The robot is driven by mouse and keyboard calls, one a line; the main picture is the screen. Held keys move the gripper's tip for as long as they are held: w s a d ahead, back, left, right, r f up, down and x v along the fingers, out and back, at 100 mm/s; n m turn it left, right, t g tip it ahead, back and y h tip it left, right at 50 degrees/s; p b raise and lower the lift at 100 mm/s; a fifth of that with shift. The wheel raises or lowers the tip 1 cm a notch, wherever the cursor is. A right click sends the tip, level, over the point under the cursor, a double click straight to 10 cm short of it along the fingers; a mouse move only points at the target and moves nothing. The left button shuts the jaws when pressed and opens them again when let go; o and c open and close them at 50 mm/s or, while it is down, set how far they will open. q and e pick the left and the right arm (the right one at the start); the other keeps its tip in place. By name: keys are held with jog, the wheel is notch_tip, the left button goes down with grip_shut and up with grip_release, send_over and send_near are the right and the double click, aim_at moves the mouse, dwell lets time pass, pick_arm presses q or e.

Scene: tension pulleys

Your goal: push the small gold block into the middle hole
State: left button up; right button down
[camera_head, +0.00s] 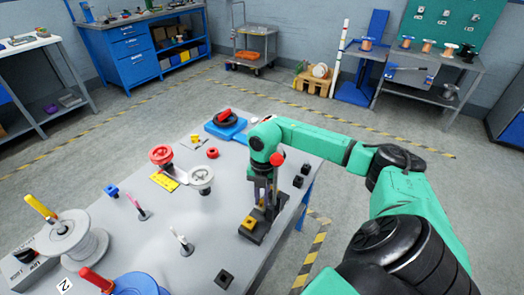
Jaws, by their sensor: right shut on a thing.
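A dark narrow block-shaped fixture (254,236) stands near the right edge of the grey table. A gold block (248,223) shows at its near end. My right gripper (262,197) points down over the fixture, its fingers shut on a small gold piece that shows between the tips. The fingers hide most of that piece and the middle of the fixture, so I cannot tell whether it sits in a hole. A red ball knob (277,158) shows beside the gripper's wrist. My left gripper is not in view.
Small black blocks (300,175) lie right of the gripper. A red wheel (161,155), a white pulley (201,177) and a blue base with a black-and-red part (226,124) stand left and behind. A white spool (72,245) stands at front left. A black square (224,279) lies in front.

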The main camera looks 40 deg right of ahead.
jog(key=c, duration=0.7)
grip_release()
jog(key=shift+f, duration=0.1)
jog(key=shift+c, duration=0.2)
notch_tip(320, 180, up, 14)
jog(key=w+d+b, duration=0.1)
jog(key=shift+w+d+r, duration=0.15)
jog(key=shift+r, duration=0.1)
